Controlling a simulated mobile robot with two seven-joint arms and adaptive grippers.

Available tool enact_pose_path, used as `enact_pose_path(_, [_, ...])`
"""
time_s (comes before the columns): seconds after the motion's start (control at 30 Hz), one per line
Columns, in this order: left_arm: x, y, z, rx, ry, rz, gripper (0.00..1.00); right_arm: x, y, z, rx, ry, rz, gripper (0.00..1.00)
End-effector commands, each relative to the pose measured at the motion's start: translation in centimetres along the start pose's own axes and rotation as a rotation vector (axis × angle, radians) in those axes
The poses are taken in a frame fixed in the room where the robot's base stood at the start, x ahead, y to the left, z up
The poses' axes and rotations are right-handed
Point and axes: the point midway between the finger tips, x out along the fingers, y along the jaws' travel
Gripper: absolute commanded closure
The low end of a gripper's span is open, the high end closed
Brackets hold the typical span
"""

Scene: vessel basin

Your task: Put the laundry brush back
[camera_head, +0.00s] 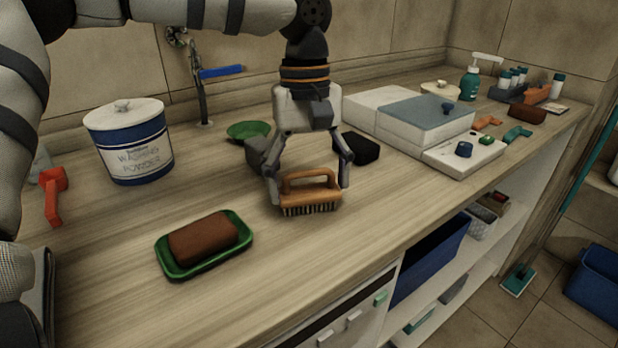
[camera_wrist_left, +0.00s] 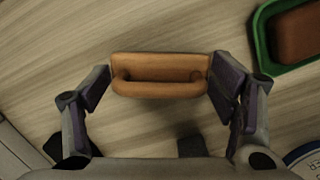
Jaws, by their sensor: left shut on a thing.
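The laundry brush (camera_head: 311,192) has an orange-brown wooden body with a loop handle and bristles pointing down. It is at the middle of the wooden counter, and whether its bristles touch the counter is hard to tell. My left gripper (camera_head: 308,190) comes from above with its fingers at the two ends of the brush, shut on it. In the left wrist view the brush (camera_wrist_left: 160,75) lies between the two fingertips. A green tray (camera_head: 172,272) with a brown block (camera_head: 204,238) on it lies to the left and nearer. My right gripper is not seen.
A white and blue washing powder tub (camera_head: 130,150) and a red-orange object (camera_head: 54,196) stand at the left. A black block (camera_head: 361,148) and a green dish (camera_head: 248,130) lie behind the gripper. White boxes (camera_head: 440,118) and a teal pump bottle (camera_head: 469,84) are at right.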

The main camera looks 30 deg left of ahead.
Motion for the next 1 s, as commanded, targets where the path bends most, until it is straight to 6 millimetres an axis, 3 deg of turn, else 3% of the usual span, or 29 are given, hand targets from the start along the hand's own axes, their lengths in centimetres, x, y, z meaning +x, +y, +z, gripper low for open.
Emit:
enact_pose_path(0.1, [0.3, 0.0, 0.0, 0.0, -0.001, 0.0, 0.48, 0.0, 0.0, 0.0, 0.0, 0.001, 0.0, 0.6])
enact_pose_path(0.13, [0.3, 0.0, 0.0, 0.0, -0.001, 0.0, 0.15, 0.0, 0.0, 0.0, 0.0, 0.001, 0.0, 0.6])
enact_pose_path(0.2, [0.3, 0.0, 0.0, 0.0, -0.001, 0.0, 0.02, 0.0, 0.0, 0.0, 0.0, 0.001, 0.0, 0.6])
enact_pose_path(0.53, [0.2, 0.0, 0.0, 0.0, -0.001, -0.001, 0.02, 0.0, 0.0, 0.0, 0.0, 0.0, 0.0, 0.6])
enact_pose_path(0.63, [-0.6, 0.0, 0.0, 0.0, 0.0, 0.0, 0.02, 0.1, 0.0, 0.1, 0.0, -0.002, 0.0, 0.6])
enact_pose_path(1.0, [-9.1, 0.1, -0.1, -0.001, -0.001, 0.0, 0.02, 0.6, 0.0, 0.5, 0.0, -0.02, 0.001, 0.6])
